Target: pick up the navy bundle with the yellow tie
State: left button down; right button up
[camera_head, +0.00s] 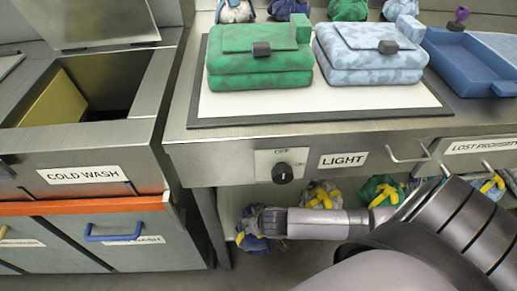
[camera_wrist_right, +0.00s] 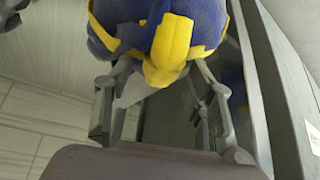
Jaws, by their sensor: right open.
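The navy bundle with the yellow tie (camera_head: 258,244) is under the worktop in the head view, at the left end of a row of bundles, partly hidden by my right gripper (camera_head: 264,221). In the right wrist view the navy bundle (camera_wrist_right: 212,22) fills the top middle, with its yellow tie (camera_wrist_right: 170,50) facing me. My right gripper (camera_wrist_right: 162,75) is open, its fingers reaching up on the left and right just below the bundle. I cannot tell whether they touch it.
More yellow-tied bundles, one green (camera_head: 382,190), sit to the right under the worktop (camera_head: 180,150). A green bag (camera_head: 258,70) and a light blue bag (camera_head: 365,62) lie on a white board above. The cold wash unit (camera_head: 85,160) stands left.

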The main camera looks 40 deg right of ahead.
jog(key=shift+c, duration=0.5)
grip_shut()
dwell(0.5)
